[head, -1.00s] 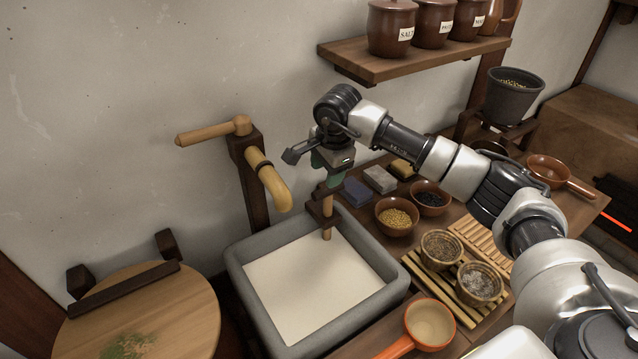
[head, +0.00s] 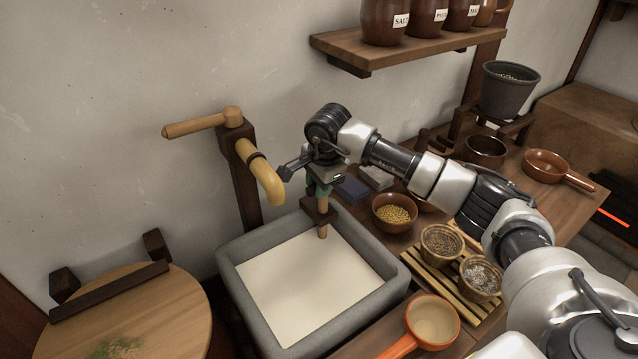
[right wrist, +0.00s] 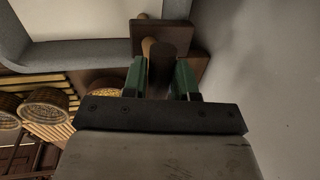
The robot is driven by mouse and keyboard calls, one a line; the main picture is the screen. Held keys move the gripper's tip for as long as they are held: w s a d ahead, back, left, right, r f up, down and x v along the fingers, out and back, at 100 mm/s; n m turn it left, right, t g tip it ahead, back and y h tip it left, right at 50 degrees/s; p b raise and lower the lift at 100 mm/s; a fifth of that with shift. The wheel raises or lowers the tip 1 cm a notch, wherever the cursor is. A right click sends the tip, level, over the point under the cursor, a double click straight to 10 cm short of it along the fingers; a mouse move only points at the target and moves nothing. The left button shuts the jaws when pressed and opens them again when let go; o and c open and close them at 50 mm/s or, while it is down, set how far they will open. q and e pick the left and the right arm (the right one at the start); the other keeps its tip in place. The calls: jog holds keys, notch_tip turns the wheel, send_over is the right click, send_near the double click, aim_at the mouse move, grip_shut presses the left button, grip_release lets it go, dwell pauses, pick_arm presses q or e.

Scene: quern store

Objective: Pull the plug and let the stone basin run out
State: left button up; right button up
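The stone basin (head: 231,283) is grey and square, and a pale, flat surface fills its inside in the head view. A light wooden plug rod (head: 323,231) stands upright at its back edge, passing through a dark wooden bracket (head: 312,212). My right gripper (head: 320,190) points down just above the bracket, at the rod's upper part. In the right wrist view its green fingers (right wrist: 160,80) are apart, with the rod between them; whether they touch it I cannot tell. The rod's lower end is hidden. My left gripper is not in view.
A yellow spout (head: 262,178) with a wooden handle (head: 198,124) stands left of my right gripper. Bowls of grain (head: 394,213) and an orange pan (head: 432,322) sit right of the basin. A shelf of jars (head: 400,45) hangs above. A round wooden table (head: 150,320) stands left.

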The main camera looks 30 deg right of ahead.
grip_shut()
jog(key=r+p, duration=0.1)
jog(key=r, duration=0.3)
jog(key=shift+w+d+r+p, duration=0.15)
jog(key=shift+w+r+p, duration=0.1)
jog(key=shift+p, duration=0.1)
jog(key=shift+s, duration=0.2)
jog(key=shift+w, duration=0.1)
jog(key=o, duration=0.6)
grip_release()
jog(key=shift+o, duration=0.9)
jog(key=shift+f, duration=0.2)
